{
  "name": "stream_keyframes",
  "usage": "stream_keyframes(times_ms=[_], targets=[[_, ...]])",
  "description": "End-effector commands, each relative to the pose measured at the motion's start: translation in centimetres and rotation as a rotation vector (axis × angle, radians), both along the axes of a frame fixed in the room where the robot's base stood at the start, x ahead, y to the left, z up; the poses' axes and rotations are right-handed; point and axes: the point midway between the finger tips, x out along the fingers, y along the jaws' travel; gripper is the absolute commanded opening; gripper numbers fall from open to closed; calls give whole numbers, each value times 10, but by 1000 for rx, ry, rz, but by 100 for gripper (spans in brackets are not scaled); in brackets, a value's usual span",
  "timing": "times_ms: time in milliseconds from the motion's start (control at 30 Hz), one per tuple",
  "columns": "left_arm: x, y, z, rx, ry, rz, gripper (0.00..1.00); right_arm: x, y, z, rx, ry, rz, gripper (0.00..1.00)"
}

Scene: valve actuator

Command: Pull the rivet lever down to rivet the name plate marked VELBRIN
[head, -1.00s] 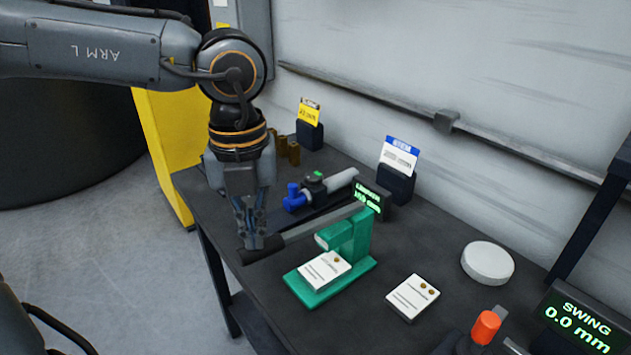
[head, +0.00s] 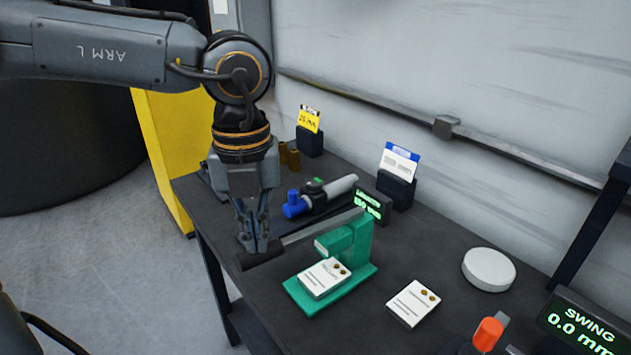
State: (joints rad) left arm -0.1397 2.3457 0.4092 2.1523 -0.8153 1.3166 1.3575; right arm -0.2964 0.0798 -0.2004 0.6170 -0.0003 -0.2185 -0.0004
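The green rivet press (head: 358,245) stands on the dark bench. Its lever (head: 318,228) slopes down to the left from the press head and ends in a dark grip (head: 262,258). A white name plate (head: 322,280) with two brass-coloured dots lies on the press base, under the head. Its lettering is too small to read. My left gripper (head: 257,246) points down at the lever's grip, its fingers close together and their tips at the top of the grip. I cannot tell whether they clasp it. My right gripper is not in view.
A second white plate (head: 414,303) lies right of the press. A white disc (head: 488,269), an orange knob (head: 487,334) and a SWING display (head: 583,325) are further right. A blue-ended cylinder (head: 320,197) and a small green-lit display (head: 371,205) stand behind the press.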

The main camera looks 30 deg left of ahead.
Motion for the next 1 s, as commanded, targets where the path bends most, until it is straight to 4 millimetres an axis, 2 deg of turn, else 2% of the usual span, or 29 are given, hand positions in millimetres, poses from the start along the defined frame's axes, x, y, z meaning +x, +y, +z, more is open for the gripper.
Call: stream_keyframes(times_ms=[1000], targets=[[22,-9,59,0,0,0,0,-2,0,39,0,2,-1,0]])
